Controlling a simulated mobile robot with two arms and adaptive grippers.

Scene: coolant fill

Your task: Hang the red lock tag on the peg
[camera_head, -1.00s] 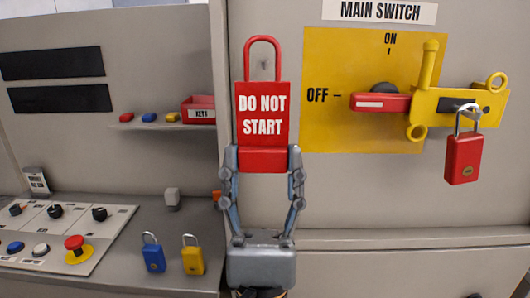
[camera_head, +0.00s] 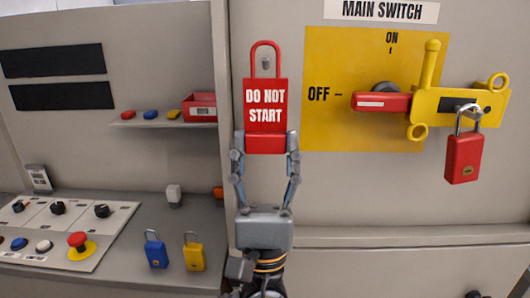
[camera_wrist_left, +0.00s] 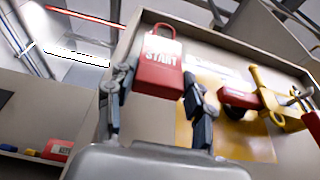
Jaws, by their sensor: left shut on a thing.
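The red lock tag (camera_head: 265,106), marked "DO NOT START", is upright with its red loop at the top. My left gripper (camera_head: 266,142) is shut on the tag's lower end, one finger on each side. The peg (camera_head: 266,64) is a small grey stub on the cabinet wall and shows inside the tag's loop in the head view. I cannot tell whether the loop is around the peg or only in front of it. The tag also shows in the left wrist view (camera_wrist_left: 158,70), between the fingers. My right gripper is not in view.
To the right is a yellow switch plate (camera_head: 320,130) with a red handle (camera_head: 382,102) and a hanging red padlock (camera_head: 463,158). Blue (camera_head: 156,250) and yellow (camera_head: 194,252) padlocks stand on the console at lower left. A shelf (camera_head: 150,123) holds a red key box (camera_head: 200,107).

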